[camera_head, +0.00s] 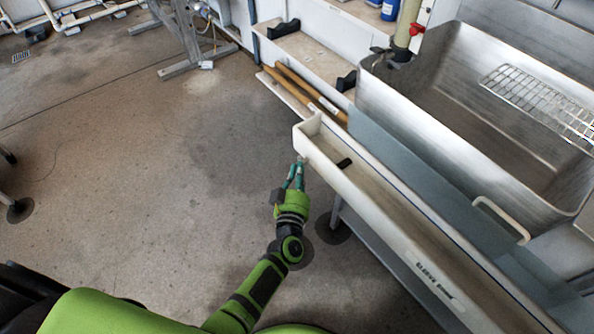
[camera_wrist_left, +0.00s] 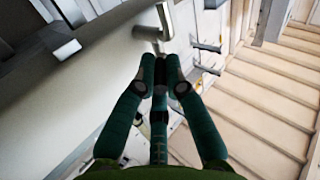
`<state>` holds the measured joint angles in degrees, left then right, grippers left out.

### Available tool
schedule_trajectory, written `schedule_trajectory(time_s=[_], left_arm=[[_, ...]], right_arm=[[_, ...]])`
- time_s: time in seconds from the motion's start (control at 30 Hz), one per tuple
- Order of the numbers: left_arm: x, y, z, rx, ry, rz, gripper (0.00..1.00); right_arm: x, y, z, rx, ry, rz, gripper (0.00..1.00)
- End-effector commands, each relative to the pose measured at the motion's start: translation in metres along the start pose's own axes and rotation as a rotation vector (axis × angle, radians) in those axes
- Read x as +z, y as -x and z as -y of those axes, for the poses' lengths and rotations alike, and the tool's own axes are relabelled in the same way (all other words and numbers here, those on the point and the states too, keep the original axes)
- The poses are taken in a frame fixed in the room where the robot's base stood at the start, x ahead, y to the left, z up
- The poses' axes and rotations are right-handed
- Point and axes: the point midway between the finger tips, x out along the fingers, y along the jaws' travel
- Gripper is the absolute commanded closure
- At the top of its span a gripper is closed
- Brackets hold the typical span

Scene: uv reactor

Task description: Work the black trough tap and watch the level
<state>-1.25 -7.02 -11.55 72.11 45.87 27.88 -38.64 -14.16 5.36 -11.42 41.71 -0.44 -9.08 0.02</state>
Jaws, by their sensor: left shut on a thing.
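The long white trough (camera_head: 362,195) runs from the picture's middle to the lower right. Its inside looks pale, and I cannot make out a water level. A small black piece (camera_head: 344,163) lies in the trough near its far end. My left gripper (camera_head: 298,168), with teal fingers, is just outside the trough's left end. In the left wrist view, the fingertips (camera_wrist_left: 161,72) are closed together right at a light metal tap fitting (camera_wrist_left: 150,33) on the trough's outer wall. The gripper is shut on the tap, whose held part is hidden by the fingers. My right gripper is out of view.
A steel sink (camera_head: 450,110) with a wire rack (camera_head: 540,98) stands behind the trough at right. A red-handled valve (camera_head: 417,29) sits on a pipe beside it. Blue bottles (camera_head: 390,9) are on a shelf. The floor (camera_head: 130,150) at left is mostly clear.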

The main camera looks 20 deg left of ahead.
Motion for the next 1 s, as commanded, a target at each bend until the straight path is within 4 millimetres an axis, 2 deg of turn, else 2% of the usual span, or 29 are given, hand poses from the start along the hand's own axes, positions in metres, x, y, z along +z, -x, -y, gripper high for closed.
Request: schedule_trajectory(time_s=[0.2,0.23,0.27,0.3,0.67,0.77,1.0], left_arm=[[-0.003,-0.002,0.000,-0.001,0.000,-0.008,1.00],[-0.003,-0.002,0.000,0.000,0.000,-0.008,0.80],[-0.003,-0.002,0.000,0.000,0.000,-0.007,0.68],[-0.003,-0.001,0.000,0.000,0.000,-0.007,0.64],[0.000,0.003,0.000,0.001,0.000,-0.001,0.64],[0.001,0.013,0.000,0.001,0.000,0.000,0.64],[0.000,0.063,0.000,-0.001,0.001,0.002,0.64]], right_arm=[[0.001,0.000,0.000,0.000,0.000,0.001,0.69],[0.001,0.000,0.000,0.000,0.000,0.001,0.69],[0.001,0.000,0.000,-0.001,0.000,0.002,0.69],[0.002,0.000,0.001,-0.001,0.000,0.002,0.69],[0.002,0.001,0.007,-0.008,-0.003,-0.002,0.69],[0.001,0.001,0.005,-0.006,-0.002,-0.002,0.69],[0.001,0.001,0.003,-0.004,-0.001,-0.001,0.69]])
